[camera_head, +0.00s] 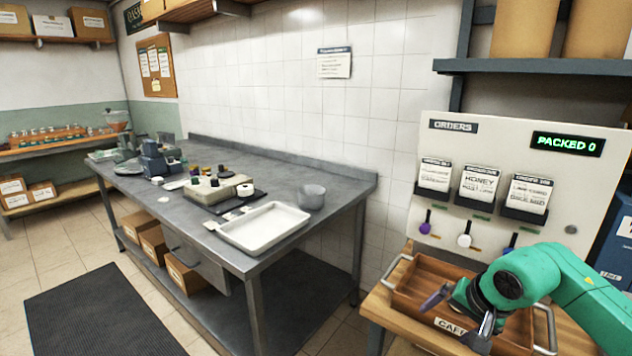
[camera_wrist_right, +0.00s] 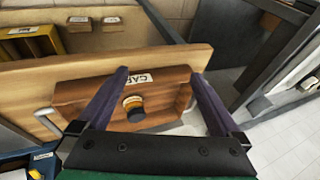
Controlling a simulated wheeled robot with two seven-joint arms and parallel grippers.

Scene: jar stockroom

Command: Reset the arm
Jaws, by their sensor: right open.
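My right gripper (camera_head: 460,313) is over the wooden crate (camera_head: 408,297) labelled "CAFE", on the small wooden table at the right. In the right wrist view its two dark fingers (camera_wrist_right: 161,78) are spread apart with nothing between their tips. A small jar with an orange and dark top (camera_wrist_right: 134,106) shows inside the crate (camera_wrist_right: 80,92) in the wrist view, below and between the fingers. My arm hides part of the crate in the head view. My left gripper is in neither view.
The orders board (camera_head: 405,240) with cards and coloured tags stands behind the crate. A steel bench (camera_head: 330,178) to the left holds a white tray (camera_head: 250,245), a grey bowl (camera_head: 312,196) and several small items. Floor lies open at left around a dark mat (camera_head: 100,315).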

